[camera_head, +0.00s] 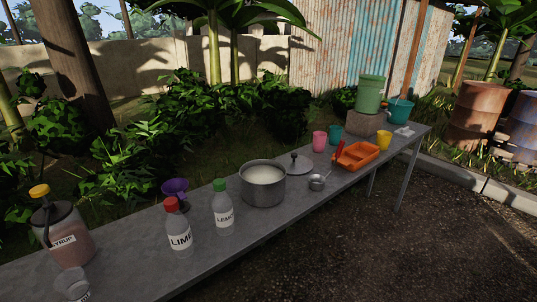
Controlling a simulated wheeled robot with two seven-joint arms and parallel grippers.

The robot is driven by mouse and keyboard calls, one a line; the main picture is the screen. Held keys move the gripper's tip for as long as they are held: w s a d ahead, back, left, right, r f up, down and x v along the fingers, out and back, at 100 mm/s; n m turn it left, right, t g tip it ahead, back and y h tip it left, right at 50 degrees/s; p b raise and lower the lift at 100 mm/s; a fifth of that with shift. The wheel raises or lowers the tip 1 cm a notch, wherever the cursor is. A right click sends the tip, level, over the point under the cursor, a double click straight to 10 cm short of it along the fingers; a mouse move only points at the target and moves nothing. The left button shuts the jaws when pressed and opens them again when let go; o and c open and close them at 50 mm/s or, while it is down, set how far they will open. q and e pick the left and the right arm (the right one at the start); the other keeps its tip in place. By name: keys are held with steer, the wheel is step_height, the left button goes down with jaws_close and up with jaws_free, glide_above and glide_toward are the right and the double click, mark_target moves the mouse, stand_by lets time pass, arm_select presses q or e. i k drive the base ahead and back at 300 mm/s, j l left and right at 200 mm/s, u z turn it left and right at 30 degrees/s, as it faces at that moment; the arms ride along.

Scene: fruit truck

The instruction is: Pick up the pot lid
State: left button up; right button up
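The pot lid (296,167) lies on the grey table just right of and behind the pot. It is a flat grey disc with a dark knob standing up in its middle. The metal pot (263,191) stands open with a whitish content, and its right side is close to the lid's left edge. I cannot tell whether they touch. Neither of my grippers is in view.
The long grey table (330,197) runs from lower left to upper right. Lemon (223,214) and lime (179,238) bottles stand left of the pot. A ladle (317,182), an orange tray (357,155) and a pink cup (319,141) are near the lid.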

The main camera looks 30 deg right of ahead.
mark_target(294, 163)
steer(key=z, duration=1.3)
